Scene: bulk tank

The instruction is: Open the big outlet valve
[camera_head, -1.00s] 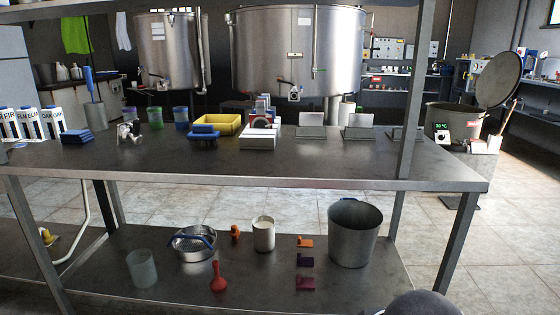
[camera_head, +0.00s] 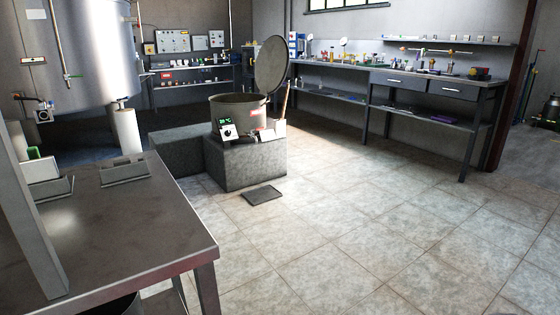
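The big steel tank (camera_head: 82,50) stands at the far left, cut off by the picture's left edge. A small outlet valve (camera_head: 42,114) with a pale round face sits low on its front, beyond the steel table. A short pipe piece with an orange part shows just left of it. The valve is too small and far to tell its position. My gripper is not in view.
The steel table (camera_head: 130,222) with its upright post fills the lower left. A lidded pot (camera_head: 238,108) stands on a stone block (camera_head: 250,165), with a dark mat (camera_head: 262,194) before it. A workbench (camera_head: 425,80) lines the back right. The tiled floor (camera_head: 390,230) is largely clear.

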